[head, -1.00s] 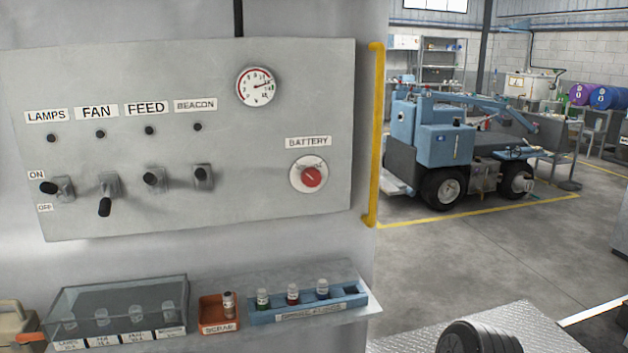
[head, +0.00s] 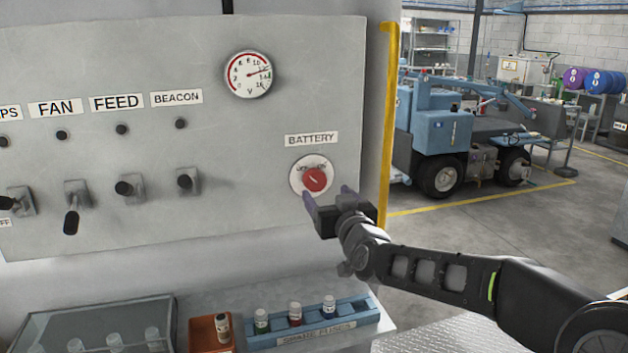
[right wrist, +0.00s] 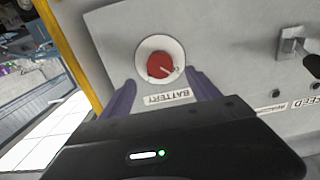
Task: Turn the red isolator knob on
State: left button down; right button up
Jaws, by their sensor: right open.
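The red isolator knob (head: 315,180) sits on a round white plate under the BATTERY label (head: 311,140), at the right of the grey panel. A small pale mark shows on the knob. My right gripper (head: 327,196) is open just in front of and below the knob, apart from it as far as I can tell. In the right wrist view the knob (right wrist: 160,65) lies beyond the two purple fingers, near the middle of the gap between them. Nothing is between the fingers. My left gripper is not in view.
The grey panel also holds a round gauge (head: 247,75) and several toggle switches, one of them the FAN switch (head: 74,205). A yellow rail (head: 388,120) runs down the panel's right side. Below is a shelf with a blue fuse rack (head: 310,324) and an orange bin (head: 211,333).

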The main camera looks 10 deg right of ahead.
aim_at(317, 183)
dwell(0.3)
jog(key=w, duration=0.2)
jog(key=w+p, duration=0.1)
jog(key=w, duration=0.1)
jog(key=w+p, duration=0.1)
jog(key=w, duration=0.1)
jog(key=shift+w+a, duration=0.2)
jog(key=shift+a, duration=0.05)
jog(key=shift+w, duration=0.7)
jog(key=shift+c, duration=0.5)
jog(key=c, duration=1.3)
jog(key=shift+o, duration=0.2)
jog(key=shift+f, duration=0.1)
